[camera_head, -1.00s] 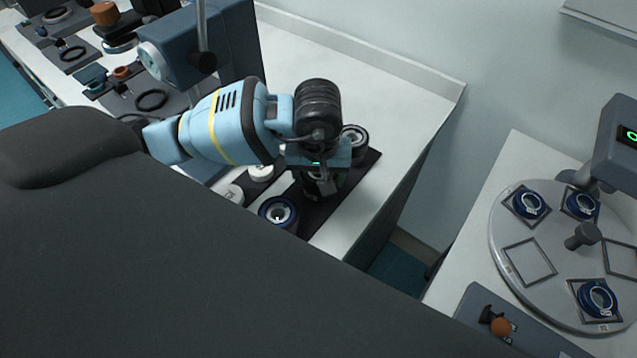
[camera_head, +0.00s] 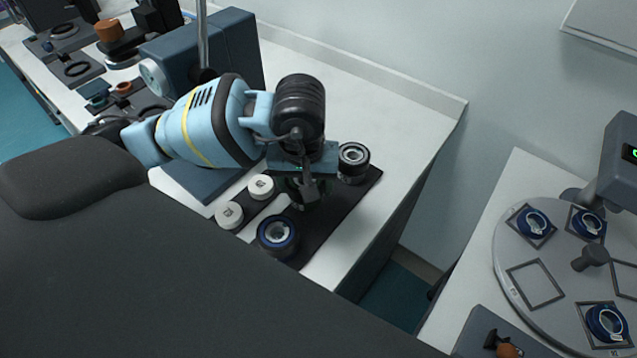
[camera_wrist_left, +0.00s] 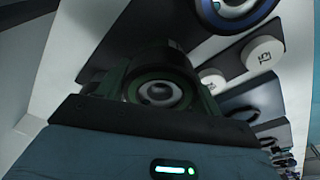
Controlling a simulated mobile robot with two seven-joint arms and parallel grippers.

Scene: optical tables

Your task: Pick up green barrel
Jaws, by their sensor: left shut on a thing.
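The green barrel (camera_wrist_left: 158,88) is a dark cylinder with a green ring around its lens, seen in the left wrist view between my fingers. My left gripper (camera_head: 306,196) is shut on it, over the dark mat (camera_head: 345,205). In the head view the gripper mostly hides the barrel, with only a dark green edge showing. I cannot tell whether the barrel touches the mat. My right gripper is not in view.
A blue-ringed barrel (camera_head: 278,235) and a grey-ringed barrel (camera_head: 353,161) stand close on either side on the mat. Two white caps (camera_head: 261,187) (camera_head: 229,214) lie to the left. A round plate (camera_head: 520,262) with blue-ringed parts is on the right table.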

